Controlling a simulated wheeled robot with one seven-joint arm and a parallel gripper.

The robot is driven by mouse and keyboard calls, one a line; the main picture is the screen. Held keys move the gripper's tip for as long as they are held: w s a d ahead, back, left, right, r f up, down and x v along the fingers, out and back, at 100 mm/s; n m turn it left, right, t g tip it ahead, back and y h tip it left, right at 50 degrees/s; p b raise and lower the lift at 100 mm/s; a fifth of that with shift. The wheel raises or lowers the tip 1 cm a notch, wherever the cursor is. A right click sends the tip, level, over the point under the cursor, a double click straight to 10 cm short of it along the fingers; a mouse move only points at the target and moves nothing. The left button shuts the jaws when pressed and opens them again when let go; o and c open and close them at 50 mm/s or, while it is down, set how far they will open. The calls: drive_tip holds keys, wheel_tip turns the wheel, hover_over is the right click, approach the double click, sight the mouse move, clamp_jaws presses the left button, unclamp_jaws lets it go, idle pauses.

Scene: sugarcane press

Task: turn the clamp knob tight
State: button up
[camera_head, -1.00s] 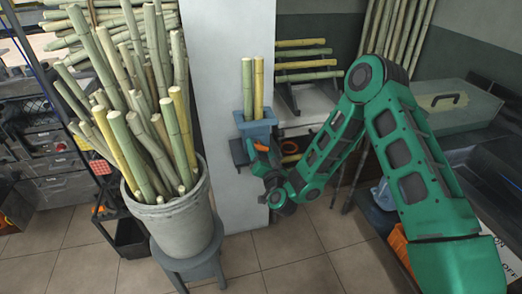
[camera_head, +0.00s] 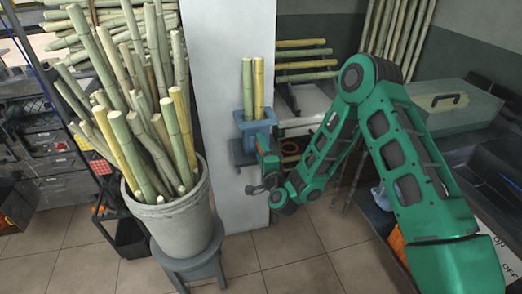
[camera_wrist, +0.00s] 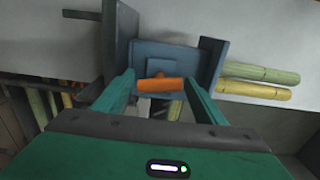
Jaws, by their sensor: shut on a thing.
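The clamp (camera_head: 252,124) is a blue-grey block on the white column, with a green and a yellow cane (camera_head: 259,88) upright in it. In the wrist view, the blue-grey clamp body (camera_wrist: 178,62) fills the middle. Its orange knob (camera_wrist: 158,85) is a bar lying nearly level across the picture. My gripper (camera_wrist: 159,88) has its green fingers at the two ends of the bar and is shut on it. In the head view my gripper (camera_head: 266,160) is at the clamp's front, and the knob is mostly hidden there.
A grey bucket of canes (camera_head: 178,222) stands on a stool to the left of the column. A rack of canes (camera_head: 305,65) is behind the clamp to the right. A clear-lidded box (camera_head: 450,105) sits at the right. The tiled floor (camera_head: 285,250) below is free.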

drive_tip(key=shift+d+f+m, duration=0.1)
drive_tip(key=shift+d+m, duration=0.05)
drive_tip(key=shift+m, duration=0.95)
drive_tip(key=o, duration=0.9)
drive_tip(key=shift+s, duration=0.1)
drive_tip(key=v, duration=1)
drive_tip(key=shift+s+d, duration=0.1)
drive_tip(key=shift+s, duration=0.1)
